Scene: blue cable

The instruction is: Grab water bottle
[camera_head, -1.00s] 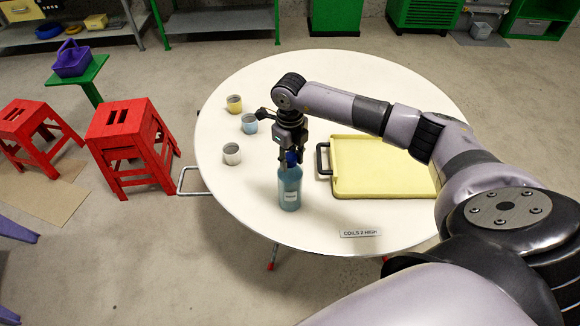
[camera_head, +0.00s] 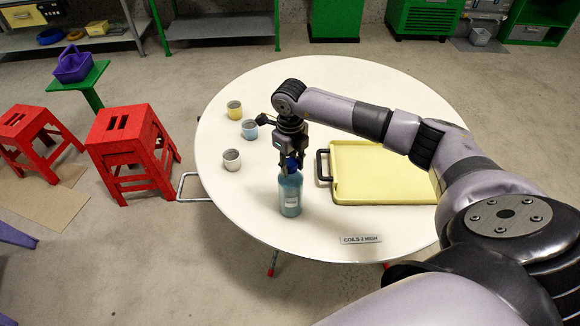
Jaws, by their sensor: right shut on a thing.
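A blue-teal water bottle (camera_head: 290,193) with a white label and a dark blue cap stands upright on the near part of the round white table (camera_head: 250,225). My right gripper (camera_head: 290,162) points down from above and is shut on the bottle at its cap and neck. The gripper's fingers partly hide the cap. I cannot tell whether the bottle's base touches the table. My left gripper is not in view.
A yellow tray (camera_head: 375,194) with dark handles lies right of the bottle. A yellow cup (camera_head: 235,110), a blue cup (camera_head: 249,130) and a white cup (camera_head: 232,160) stand to its left. A "COILS 2 HIGH" label (camera_head: 361,239) lies near the edge. Red stools (camera_head: 125,135) stand left of the table.

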